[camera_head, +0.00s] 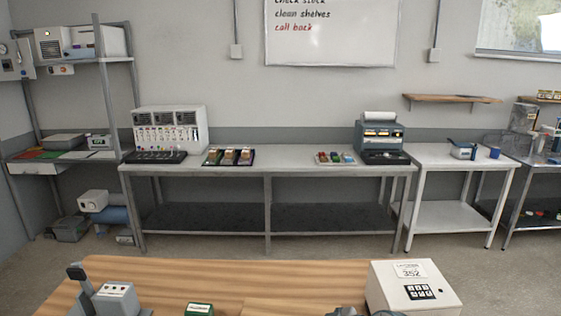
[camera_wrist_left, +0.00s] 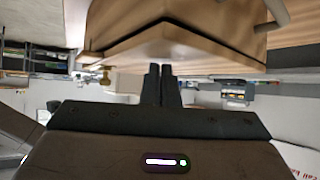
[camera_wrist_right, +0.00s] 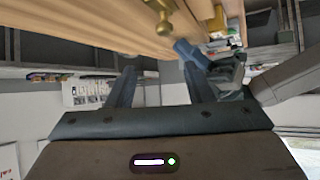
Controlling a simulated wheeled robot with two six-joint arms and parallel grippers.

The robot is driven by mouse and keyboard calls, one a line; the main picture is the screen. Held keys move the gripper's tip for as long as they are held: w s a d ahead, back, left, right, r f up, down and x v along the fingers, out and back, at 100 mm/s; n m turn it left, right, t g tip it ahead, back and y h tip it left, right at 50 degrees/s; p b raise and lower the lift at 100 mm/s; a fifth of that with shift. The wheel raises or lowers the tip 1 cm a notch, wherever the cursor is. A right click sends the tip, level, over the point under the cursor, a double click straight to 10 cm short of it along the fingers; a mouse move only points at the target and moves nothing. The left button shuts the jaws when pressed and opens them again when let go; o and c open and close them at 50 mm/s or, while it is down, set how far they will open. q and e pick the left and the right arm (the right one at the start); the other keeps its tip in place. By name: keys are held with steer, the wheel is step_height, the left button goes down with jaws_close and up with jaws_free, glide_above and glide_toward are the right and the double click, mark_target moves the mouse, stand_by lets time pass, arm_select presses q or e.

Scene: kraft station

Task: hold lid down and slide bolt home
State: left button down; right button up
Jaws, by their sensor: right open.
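In the left wrist view, my left gripper (camera_wrist_left: 160,70) has its fingers together with nothing seen between them. Its tips are close to the corner of a pale wooden panel (camera_wrist_left: 180,42), which may be the lid; I cannot tell whether they touch. In the right wrist view, my right gripper (camera_wrist_right: 160,72) is open and empty. A brass bolt with a round knob (camera_wrist_right: 163,28) lies against pale wood (camera_wrist_right: 75,35), beyond the fingertips and apart from them. How far the bolt is slid I cannot tell. The head view does not show the bolt.
In the head view, a wooden bench top (camera_head: 230,275) carries a grey device with a lever (camera_head: 115,298), a green box (camera_head: 199,309) and a white box labelled 352 (camera_head: 415,290). A blue cylindrical thing (camera_wrist_right: 190,53) is near the right fingers. Equipment tables (camera_head: 265,158) stand against the wall.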

steer(key=shift+f, duration=0.1)
steer(key=shift+s+f, duration=0.2)
steer(key=shift+f, duration=0.55)
steer(key=shift+s+f, duration=0.15)
steer(key=shift+f, duration=0.55)
steer(key=shift+s+f, duration=0.2)
steer(key=shift+f, duration=0.55)
steer(key=c, duration=1)
